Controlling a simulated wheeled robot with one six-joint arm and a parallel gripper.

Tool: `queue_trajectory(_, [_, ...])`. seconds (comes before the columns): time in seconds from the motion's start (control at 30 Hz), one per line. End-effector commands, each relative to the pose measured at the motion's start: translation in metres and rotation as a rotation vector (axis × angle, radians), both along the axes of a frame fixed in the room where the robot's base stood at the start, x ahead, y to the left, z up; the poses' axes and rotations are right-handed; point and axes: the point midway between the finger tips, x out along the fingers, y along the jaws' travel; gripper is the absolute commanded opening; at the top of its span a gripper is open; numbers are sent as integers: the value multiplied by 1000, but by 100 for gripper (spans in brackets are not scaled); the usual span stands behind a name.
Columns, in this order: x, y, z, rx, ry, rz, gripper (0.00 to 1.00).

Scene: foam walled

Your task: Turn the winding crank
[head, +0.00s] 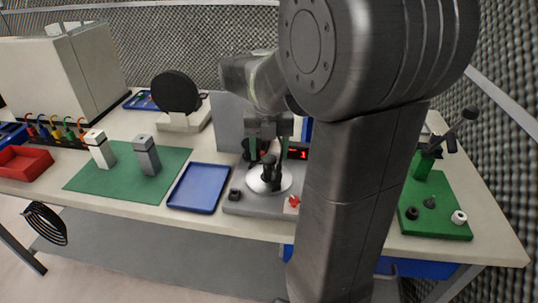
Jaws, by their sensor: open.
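A grey machine base (237,204) stands near the front edge of the table, in the middle of the head view. On it is a silver disc (256,186) with an upright black handle (271,172), which looks like the winding crank. My gripper (268,153) points down at the top of this handle, with its fingers apart. Whether the fingers touch the handle cannot be told. My arm hides the machine's right side.
A blue tray (199,188) lies just left of the machine. A green mat (112,180) holds a white block (99,149) and a grey block (146,155). A green board (443,207) with a lever stands at the right.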

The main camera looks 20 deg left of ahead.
Motion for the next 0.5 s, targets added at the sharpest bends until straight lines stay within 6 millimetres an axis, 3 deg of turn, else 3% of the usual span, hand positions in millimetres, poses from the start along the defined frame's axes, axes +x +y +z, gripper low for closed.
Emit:
queue_trajectory(0.13, [0,0,-10,0,0,0,58])
queue_trajectory(0.43, [0,0,-12,1,-1,0,58])
queue_trajectory(0.5, [0,0,-11,1,-1,0,44])
